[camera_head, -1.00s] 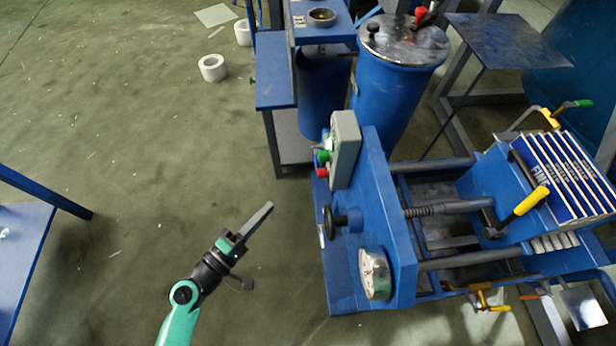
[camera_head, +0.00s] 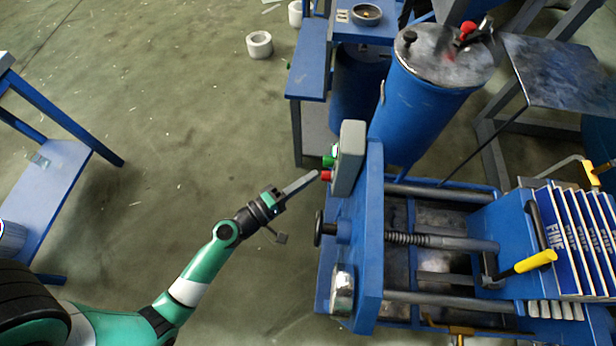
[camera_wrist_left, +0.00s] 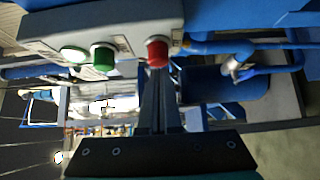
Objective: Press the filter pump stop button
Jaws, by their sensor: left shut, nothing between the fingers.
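The grey control box (camera_head: 349,158) stands on the end plate of the blue filter press. It carries a red button (camera_head: 326,175) below a green button (camera_head: 328,160). In the left wrist view the red button (camera_wrist_left: 157,53) lies right at the fingertips, with the green button (camera_wrist_left: 103,57) and a pale round knob (camera_wrist_left: 73,55) to its left. My left gripper (camera_head: 316,174) is shut and empty, its tips at or just short of the red button; I cannot tell if they touch. My right gripper is not in view.
The blue filter press (camera_head: 362,230) has a black handwheel (camera_head: 319,229) and a gauge (camera_head: 342,290) below the box. A blue tank (camera_head: 425,105) stands behind. A blue table (camera_head: 40,190) is at the left. The floor between is open, with white rolls at the back.

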